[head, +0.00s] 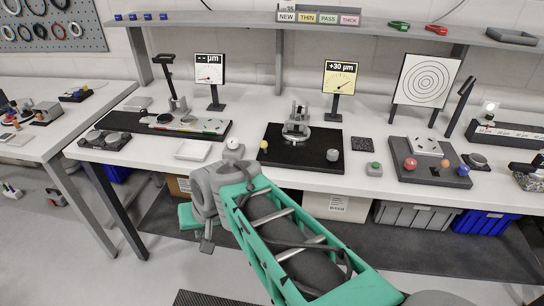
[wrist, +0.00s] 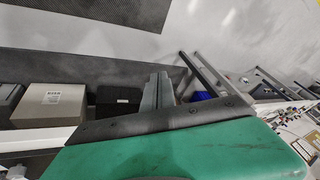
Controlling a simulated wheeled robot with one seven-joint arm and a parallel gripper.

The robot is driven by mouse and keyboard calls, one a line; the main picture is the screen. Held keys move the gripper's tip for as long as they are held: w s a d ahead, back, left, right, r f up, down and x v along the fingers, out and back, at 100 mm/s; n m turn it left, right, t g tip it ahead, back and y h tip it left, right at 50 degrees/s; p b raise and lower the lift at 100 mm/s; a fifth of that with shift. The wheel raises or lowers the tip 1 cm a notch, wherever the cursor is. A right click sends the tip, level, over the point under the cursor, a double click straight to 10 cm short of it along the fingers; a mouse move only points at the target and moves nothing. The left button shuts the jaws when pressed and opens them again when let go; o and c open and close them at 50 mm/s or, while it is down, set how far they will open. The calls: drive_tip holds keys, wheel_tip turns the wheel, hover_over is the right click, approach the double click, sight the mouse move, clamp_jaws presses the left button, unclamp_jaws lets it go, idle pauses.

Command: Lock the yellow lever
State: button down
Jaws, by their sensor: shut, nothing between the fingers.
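A small yellow knob (head: 263,145), which looks like the end of the yellow lever, shows at the left of the black base plate (head: 285,158) on the bench. The lever's arm is too small to make out. A metal mirror fixture (head: 297,125) stands on the same plate, to the right of the knob. My gripper (wrist: 158,75) shows in the wrist view with its grey fingers together and empty. It points down at the floor below the bench front, well apart from the lever. The yellow knob is not in the wrist view.
A grey knurled knob (head: 333,155) sits at the plate's right. A dial display (head: 340,77) stands behind. A white tray (head: 193,150) lies left, and a grey board (head: 432,172) with coloured balls lies right. Boxes and bins (head: 401,214) stand under the bench.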

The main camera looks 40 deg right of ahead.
sight(264, 148)
drive_tip(key=w+d+f+m+t+b, duration=0.2)
drive_tip(key=w+d+f+m+t, duration=0.1)
drive_tip(key=d+m, duration=0.45)
drive_tip(key=w+d+f+m+t+b, duration=0.2)
drive_tip(key=d+m, duration=0.4)
drive_tip(key=d, duration=0.2)
drive_tip(key=s+d+r+m+t+h+b, duration=0.1)
drive_tip(key=s+d+r+m+t+h, duration=0.1)
drive_tip(key=d+m, duration=0.5)
drive_tip(key=s+d+r+m+t+h+b, duration=0.1)
drive_tip(key=s+d+r+m+t+h, duration=0.1)
drive_tip(key=d+m, duration=0.4)
drive_tip(key=s+d+t+h, duration=0.1)
drive_tip(key=s+d, duration=0.1)
drive_tip(key=d, duration=0.1)
drive_tip(key=shift+s+m+b, duration=0.3)
drive_tip(key=shift+s+m, duration=0.05)
drive_tip(key=shift+s, duration=0.05)
